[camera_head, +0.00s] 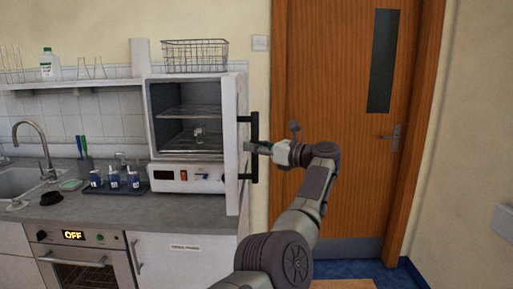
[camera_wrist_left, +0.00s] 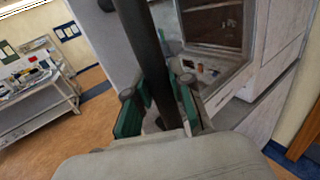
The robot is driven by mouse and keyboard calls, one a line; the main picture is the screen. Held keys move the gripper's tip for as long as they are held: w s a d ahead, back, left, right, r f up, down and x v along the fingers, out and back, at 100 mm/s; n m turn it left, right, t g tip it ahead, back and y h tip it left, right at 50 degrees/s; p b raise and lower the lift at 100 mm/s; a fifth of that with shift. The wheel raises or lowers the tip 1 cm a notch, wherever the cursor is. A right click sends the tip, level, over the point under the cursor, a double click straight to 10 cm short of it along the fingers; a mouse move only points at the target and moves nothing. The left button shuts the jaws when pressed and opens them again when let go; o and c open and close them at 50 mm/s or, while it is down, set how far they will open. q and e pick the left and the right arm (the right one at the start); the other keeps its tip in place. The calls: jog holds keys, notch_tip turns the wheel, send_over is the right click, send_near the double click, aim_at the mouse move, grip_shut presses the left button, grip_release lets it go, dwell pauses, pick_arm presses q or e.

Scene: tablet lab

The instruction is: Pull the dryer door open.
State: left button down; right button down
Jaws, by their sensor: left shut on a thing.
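The dryer (camera_head: 188,130) is a white cabinet on the counter, with wire shelves and glassware inside. Its door (camera_head: 232,160) stands swung wide open on the right side, seen nearly edge-on. The black bar handle (camera_head: 255,127) is on the door's outer face. My left gripper (camera_head: 262,148) is shut on the handle. In the left wrist view the dark handle (camera_wrist_left: 143,40) passes between the green-padded fingers of the gripper (camera_wrist_left: 160,105). The open dryer interior (camera_wrist_left: 212,20) shows behind. My right gripper is not in view.
A tray of blue-labelled bottles (camera_head: 115,187) stands left of the dryer. A sink (camera_head: 20,180) is farther left, and an oven (camera_head: 85,262) is below the counter. A wire basket (camera_head: 195,54) sits on top. A wooden room door (camera_head: 340,110) is behind my arm.

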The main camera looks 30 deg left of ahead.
pick_arm(q)
jog(key=shift+w+d+f, duration=0.1)
jog(key=shift+d+f, duration=0.05)
jog(key=c, duration=1)
grip_release()
jog(key=shift+d, duration=0.1)
jog(key=d, duration=0.7)
jog(key=shift+d, duration=0.15)
